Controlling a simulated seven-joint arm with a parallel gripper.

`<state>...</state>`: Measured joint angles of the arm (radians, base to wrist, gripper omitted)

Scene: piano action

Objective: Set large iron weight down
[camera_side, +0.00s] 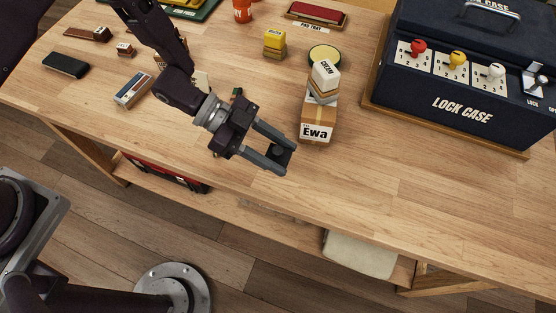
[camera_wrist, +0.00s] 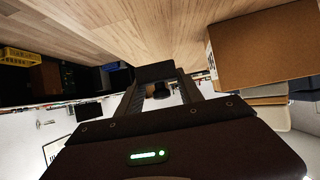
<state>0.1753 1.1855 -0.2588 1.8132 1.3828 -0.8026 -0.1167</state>
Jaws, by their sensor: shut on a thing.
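My gripper (camera_side: 283,158) is shut on the dark large iron weight (camera_side: 278,154), left of and in front of the "Ewa" box in the side view. In the wrist view the weight (camera_wrist: 155,71) is a black block between the fingertips, with a dark knob toward the camera. The fingers hide part of it. The weight appears over the front part of the wooden table (camera_side: 390,205). I cannot tell whether it touches the tabletop.
The cardboard "Ewa" box (camera_side: 318,122) carries a small stack topped by a "Cream" block (camera_side: 326,74); the box is close right in the wrist view (camera_wrist: 265,48). The dark lock case (camera_side: 465,95) stands at right. A yellow block (camera_side: 274,40) is behind. The front right tabletop is clear.

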